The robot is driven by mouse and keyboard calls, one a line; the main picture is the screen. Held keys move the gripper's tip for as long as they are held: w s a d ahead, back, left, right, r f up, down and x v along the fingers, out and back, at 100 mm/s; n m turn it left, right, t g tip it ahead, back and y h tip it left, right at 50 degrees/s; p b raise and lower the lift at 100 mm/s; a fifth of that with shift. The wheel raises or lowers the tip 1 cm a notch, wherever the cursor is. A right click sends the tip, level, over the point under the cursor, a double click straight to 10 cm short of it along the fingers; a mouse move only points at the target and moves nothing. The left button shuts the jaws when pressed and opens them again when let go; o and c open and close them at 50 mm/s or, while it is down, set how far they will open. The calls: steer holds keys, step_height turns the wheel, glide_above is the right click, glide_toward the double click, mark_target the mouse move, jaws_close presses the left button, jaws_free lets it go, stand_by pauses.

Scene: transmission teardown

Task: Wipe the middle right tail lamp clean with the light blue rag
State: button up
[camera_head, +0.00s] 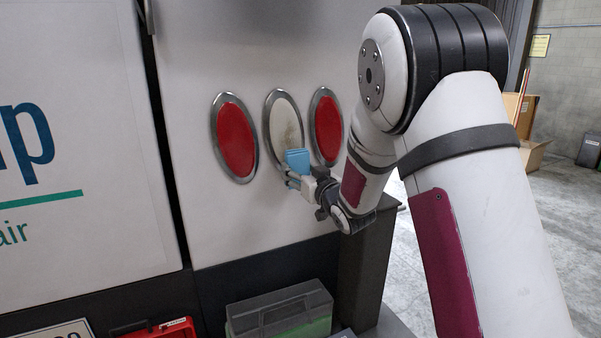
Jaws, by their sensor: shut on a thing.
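The middle tail lamp (285,126) is an upright oval with a grey rim and a whitish face, set in a white panel between two red lamps. Brownish smudges show on its face. The light blue rag (298,160) is folded in my gripper (293,177), which is shut on it. The rag is in front of the lower right part of the middle lamp and hides that part of its face and rim. I cannot tell whether the rag touches the lamp. My arm reaches in from the right.
A red lamp (235,137) is at left and another red lamp (327,126) at right, close to my arm. Below stand a grey-lidded green box (280,312) and a red case (152,330). A dark post (364,270) rises below my wrist. Cardboard boxes (534,153) stand at the far right.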

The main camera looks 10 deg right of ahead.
mark_target(298, 159)
steer(key=shift+w+a+b, duration=0.2)
steer(key=shift+w+b, duration=0.35)
steer(key=shift+w, duration=0.5)
steer(key=shift+r, duration=0.15)
stand_by(0.3)
